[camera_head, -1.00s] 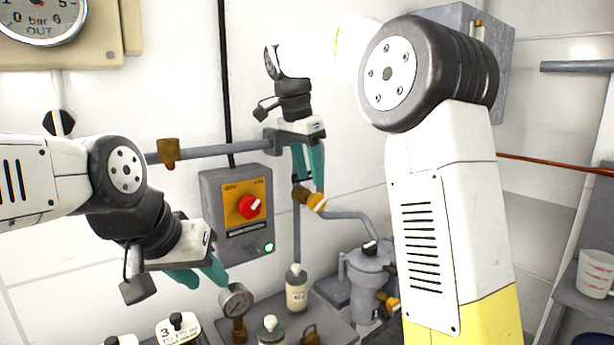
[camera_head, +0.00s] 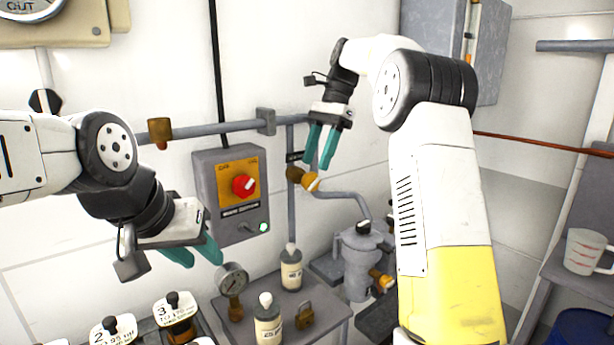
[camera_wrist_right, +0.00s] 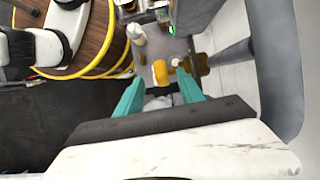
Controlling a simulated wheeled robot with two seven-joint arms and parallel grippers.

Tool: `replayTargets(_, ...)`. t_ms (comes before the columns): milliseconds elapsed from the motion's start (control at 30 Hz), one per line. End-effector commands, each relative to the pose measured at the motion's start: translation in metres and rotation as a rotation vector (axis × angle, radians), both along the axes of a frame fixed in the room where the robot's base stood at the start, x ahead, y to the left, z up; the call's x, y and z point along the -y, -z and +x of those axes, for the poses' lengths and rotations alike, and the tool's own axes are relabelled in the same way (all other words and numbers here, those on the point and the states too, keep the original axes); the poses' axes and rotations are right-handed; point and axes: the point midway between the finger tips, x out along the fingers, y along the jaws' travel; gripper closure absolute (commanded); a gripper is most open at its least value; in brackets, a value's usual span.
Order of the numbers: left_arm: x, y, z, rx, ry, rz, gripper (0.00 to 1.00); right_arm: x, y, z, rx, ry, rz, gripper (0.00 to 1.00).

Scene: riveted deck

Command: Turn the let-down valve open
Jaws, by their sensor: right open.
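The let-down valve appears to be the small brass valve with an orange handle (camera_head: 311,182) on the grey pipe at the back wall, in the middle of the head view. Its handle also shows in the right wrist view (camera_wrist_right: 160,72), ahead of and between the teal fingers. My right gripper (camera_head: 316,165) is open, fingers pointing down, its tips just above the handle. I cannot tell whether they touch it. In the right wrist view the fingers (camera_wrist_right: 161,92) stand apart with nothing clearly gripped. My left gripper (camera_head: 206,256) is open and empty at the left, below the switch box.
A grey switch box (camera_head: 232,195) with a red knob hangs left of the valve. Below are a pressure gauge (camera_head: 232,279), bottles (camera_head: 291,270) and a padlock (camera_head: 304,316) on a grey shelf. A grey canister (camera_head: 361,262) stands below right. A measuring cup (camera_head: 589,251) is far right.

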Motion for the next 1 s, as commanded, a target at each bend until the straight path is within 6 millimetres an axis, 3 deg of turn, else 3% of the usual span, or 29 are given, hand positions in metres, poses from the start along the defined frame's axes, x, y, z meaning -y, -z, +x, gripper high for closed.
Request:
replayTargets(300,0.0,0.0,0.0,0.0,0.0,0.0,0.64,-0.014,0.04,-0.01,-0.001,0.0,-0.002,0.55)
replayTargets(667,0.0,0.0,0.0,0.0,0.0,0.0,0.64,-0.016,0.047,-0.011,0.001,0.001,-0.003,0.55)
replayTargets(700,0.0,0.0,0.0,0.0,0.0,0.0,0.64,-0.016,0.047,-0.011,0.001,0.001,-0.003,0.56)
replayTargets(900,0.0,0.0,0.0,0.0,0.0,0.0,0.64,-0.016,0.047,-0.011,0.001,0.001,-0.003,0.96)
replayTargets(1000,0.0,0.0,0.0,0.0,0.0,0.0,0.64,-0.016,0.047,-0.011,0.001,0.001,-0.003,1.0)
